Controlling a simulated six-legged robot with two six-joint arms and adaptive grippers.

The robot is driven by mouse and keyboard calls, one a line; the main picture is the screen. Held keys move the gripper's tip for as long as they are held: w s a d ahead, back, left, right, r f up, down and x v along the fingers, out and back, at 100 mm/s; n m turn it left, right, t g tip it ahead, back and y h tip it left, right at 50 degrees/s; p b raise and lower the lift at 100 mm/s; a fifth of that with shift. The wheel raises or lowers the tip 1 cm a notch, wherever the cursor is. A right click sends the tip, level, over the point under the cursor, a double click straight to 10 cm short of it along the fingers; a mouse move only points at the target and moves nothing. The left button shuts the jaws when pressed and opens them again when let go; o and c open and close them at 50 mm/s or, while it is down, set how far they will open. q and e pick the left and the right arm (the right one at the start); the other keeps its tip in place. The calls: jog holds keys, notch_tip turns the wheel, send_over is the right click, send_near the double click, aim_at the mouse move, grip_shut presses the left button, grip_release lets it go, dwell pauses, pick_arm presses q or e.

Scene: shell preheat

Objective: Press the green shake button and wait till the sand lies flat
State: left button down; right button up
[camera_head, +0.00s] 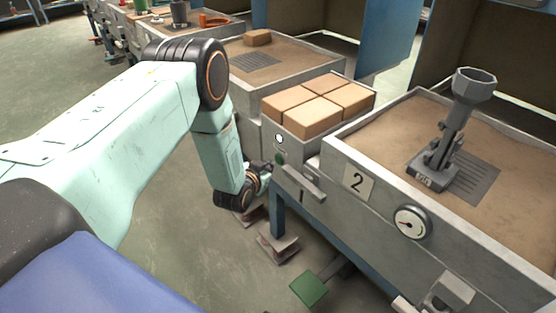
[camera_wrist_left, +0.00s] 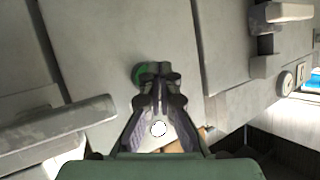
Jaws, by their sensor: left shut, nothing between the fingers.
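The green shake button (camera_head: 279,158) sits on the front face of the grey bench, below a white round lamp (camera_head: 279,138). My left gripper (camera_head: 268,168) is shut and empty, low in front of that face beside the button. In the left wrist view, the shut fingertips (camera_wrist_left: 154,68) lie over part of the green button (camera_wrist_left: 138,74); I cannot tell whether they touch it. The sand (camera_head: 390,115) in the box marked 2 looks mostly flat around a dark grille. The sand (camera_head: 295,62) in the farther box also looks fairly level.
Tan blocks (camera_head: 318,103) stand on the bench between the two sand boxes. A grey clamp with a cup (camera_head: 473,88) stands in the near box. A gauge (camera_head: 411,223) and a grey handle bar (camera_head: 299,180) project from the front. A green pedal (camera_head: 309,290) is near the floor.

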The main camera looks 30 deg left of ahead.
pick_arm(q)
jog(key=shift+s+a+p, duration=0.3)
jog(key=shift+s+p, duration=0.15)
jog(key=shift+s, duration=0.3)
jog(key=shift+s+a+p, duration=0.35)
jog(key=shift+s+p, duration=0.05)
jog(key=shift+s, duration=0.4)
jog(key=shift+s+a+p, duration=0.3)
jog(key=shift+s+p, duration=0.15)
jog(key=shift+s, duration=0.3)
